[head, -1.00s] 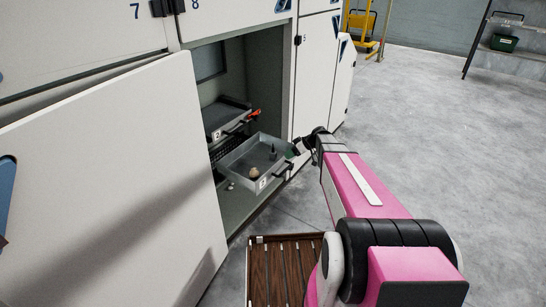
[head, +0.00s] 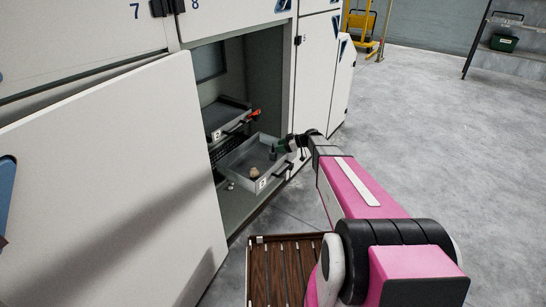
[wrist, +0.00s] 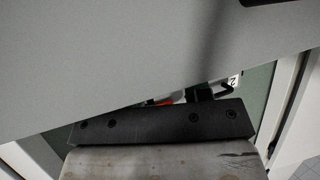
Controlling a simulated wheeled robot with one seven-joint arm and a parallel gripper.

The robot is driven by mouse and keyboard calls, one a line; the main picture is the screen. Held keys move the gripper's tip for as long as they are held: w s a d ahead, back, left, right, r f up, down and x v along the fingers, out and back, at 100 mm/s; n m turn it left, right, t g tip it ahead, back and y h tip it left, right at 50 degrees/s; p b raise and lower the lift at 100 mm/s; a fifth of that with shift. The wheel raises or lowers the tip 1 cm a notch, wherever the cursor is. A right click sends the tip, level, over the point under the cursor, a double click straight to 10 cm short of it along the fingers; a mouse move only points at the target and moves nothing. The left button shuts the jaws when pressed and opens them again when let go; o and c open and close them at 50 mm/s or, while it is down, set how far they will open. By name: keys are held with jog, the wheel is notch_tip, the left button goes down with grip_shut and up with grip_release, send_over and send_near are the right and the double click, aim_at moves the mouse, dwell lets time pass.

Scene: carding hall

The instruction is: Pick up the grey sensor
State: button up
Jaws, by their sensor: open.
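A small dark upright piece (head: 272,154), which may be the grey sensor, stands in the pulled-out lower grey drawer (head: 238,172) of the open cabinet. My gripper (head: 281,147) is open, at the drawer's right side, close beside this piece and partly overlapping it in the head view. I cannot tell whether they touch. A small tan lump (head: 254,172) lies nearer the drawer's front. In the wrist view a large plain grey surface and a dark screwed bar (wrist: 160,123) fill most of the picture, and no sensor can be made out there.
An upper drawer (head: 225,122) with a red-orange item (head: 254,114) sits behind the lower one. The open white cabinet door (head: 115,180) fills the left. A brown slatted surface (head: 283,270) lies below. The floor to the right is clear.

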aim_at(273, 153)
jog(key=x, duration=0.4)
jog(key=shift+a+f, duration=0.2)
jog(key=shift+a, duration=0.15)
jog(key=c, duration=0.6)
jog(key=shift+r, duration=0.1)
